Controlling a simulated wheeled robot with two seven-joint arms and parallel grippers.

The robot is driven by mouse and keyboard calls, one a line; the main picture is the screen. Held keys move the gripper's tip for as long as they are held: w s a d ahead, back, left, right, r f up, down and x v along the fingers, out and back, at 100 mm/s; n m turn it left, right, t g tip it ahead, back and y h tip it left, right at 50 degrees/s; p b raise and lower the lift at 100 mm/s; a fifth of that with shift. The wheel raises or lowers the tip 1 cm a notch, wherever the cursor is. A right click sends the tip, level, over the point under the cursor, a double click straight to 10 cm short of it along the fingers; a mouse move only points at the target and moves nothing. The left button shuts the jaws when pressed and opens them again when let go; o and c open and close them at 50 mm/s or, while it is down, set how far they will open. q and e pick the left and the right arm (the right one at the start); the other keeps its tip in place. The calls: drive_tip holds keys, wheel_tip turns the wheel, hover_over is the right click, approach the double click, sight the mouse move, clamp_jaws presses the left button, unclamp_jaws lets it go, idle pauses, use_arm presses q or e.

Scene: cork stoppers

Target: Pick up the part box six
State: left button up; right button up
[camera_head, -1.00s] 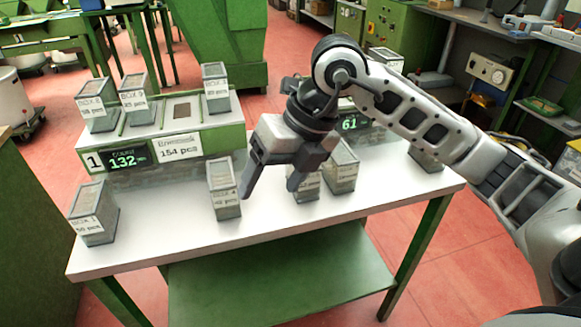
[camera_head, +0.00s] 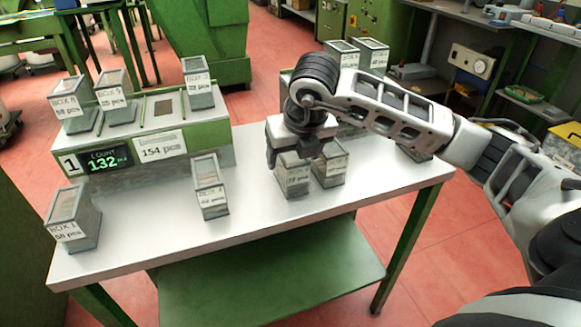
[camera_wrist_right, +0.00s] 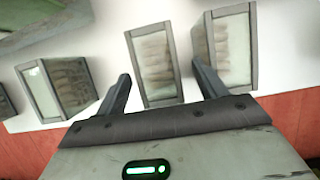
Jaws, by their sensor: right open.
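Several grey part boxes with clear lids and white labels stand on the white table. My right gripper (camera_head: 291,154) is open, pointing down over a box (camera_head: 293,182) whose label reads about 77 pcs. Another box (camera_head: 331,170) stands close to its right. In the right wrist view, one box (camera_wrist_right: 155,62) shows between the open fingers of my right gripper (camera_wrist_right: 163,88), with a box (camera_wrist_right: 232,45) behind the right finger and another (camera_wrist_right: 58,88) at left. I cannot read a number six on any label. My left gripper is not in view.
Box 1 (camera_head: 73,220) stands at the table's left end, another box (camera_head: 209,186) nearer the middle. A green counting scale (camera_head: 208,138) showing 132 carries three boxes. Further boxes (camera_head: 371,56) stand behind my right arm. The table's front strip (camera_head: 250,232) is clear.

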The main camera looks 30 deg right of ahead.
drive_tip(key=x, duration=0.4)
drive_tip(key=shift+w+f, duration=0.25)
drive_tip(key=shift+w, duration=0.2)
drive_tip(key=c, duration=1.1)
